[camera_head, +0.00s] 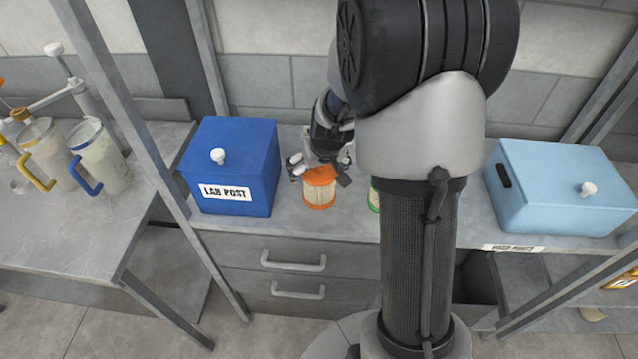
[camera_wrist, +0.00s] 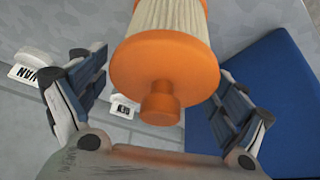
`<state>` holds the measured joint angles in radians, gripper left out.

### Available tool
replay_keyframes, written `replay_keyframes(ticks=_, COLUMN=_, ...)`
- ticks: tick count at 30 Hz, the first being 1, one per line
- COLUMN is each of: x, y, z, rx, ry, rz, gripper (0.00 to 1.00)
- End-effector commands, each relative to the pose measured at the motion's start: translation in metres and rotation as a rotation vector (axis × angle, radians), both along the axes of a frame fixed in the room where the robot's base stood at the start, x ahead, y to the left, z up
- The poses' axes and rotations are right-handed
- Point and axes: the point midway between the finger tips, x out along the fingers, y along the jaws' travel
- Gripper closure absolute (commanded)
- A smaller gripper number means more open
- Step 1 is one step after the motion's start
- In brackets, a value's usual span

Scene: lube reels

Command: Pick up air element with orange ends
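The air element with orange ends (camera_head: 319,190) stands upright on the grey counter, just right of the dark blue box. In the wrist view its orange end cap (camera_wrist: 165,68) with a round knob faces the camera, with the pale pleated body behind it. My gripper (camera_head: 320,172) is at the element, its fingers on either side of it. In the wrist view my gripper (camera_wrist: 158,100) has its two fingers spread, with a visible gap at the left finger; contact at the right finger is hard to judge. My arm hides part of the counter.
The dark blue box (camera_head: 234,165) labelled LAB POST stands close at left. A green-ended element (camera_head: 374,200) is partly hidden behind my arm. A light blue lidded box (camera_head: 565,185) stands at right. Jugs (camera_head: 100,160) stand on the left table. Metal posts flank the counter.

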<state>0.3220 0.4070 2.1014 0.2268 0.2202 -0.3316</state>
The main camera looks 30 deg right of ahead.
Motion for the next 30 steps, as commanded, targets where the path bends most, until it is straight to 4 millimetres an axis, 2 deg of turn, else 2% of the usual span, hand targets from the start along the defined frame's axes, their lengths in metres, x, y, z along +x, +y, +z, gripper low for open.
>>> replay_keyframes(ticks=2, x=0.0, y=0.0, z=0.0, rx=0.0, ry=0.0, rz=0.0, gripper=0.19)
replay_keyframes(ticks=18, x=0.0, y=0.0, z=0.0, rx=0.0, ry=0.001, rz=0.0, gripper=0.54)
replay_keyframes(ticks=26, x=0.0, y=0.0, z=0.003, rx=0.0, ry=0.0, rz=0.0, gripper=0.54)
replay_keyframes(ticks=30, x=0.001, y=0.0, z=0.02, rx=-0.001, ry=-0.004, rz=0.0, gripper=0.55)
